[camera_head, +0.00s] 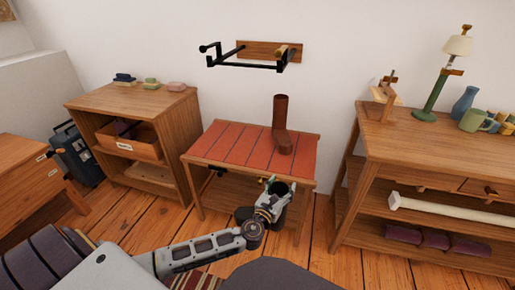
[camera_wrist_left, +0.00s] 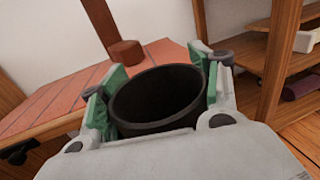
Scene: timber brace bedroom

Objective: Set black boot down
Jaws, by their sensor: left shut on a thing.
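The black boot (camera_wrist_left: 158,98) is held upright between the green-padded jaws of my left gripper (camera_wrist_left: 158,90), its round open top facing the wrist camera. In the head view my left gripper (camera_head: 277,188) is shut on the boot's upper part, in front of the low table's front right edge. The boot's lower part is mostly hidden by the gripper and arm. The low table (camera_head: 235,144) has a red slatted top. A brown boot (camera_head: 280,120) stands upright on its right part; it also shows in the left wrist view (camera_wrist_left: 126,52). My right gripper is out of view.
A black wall rack (camera_head: 245,65) hangs above the table. A wooden shelf unit (camera_head: 155,98) stands to the left. A larger wooden table (camera_head: 425,142) with a green lamp and mugs stands to the right. The red top is clear left of the brown boot.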

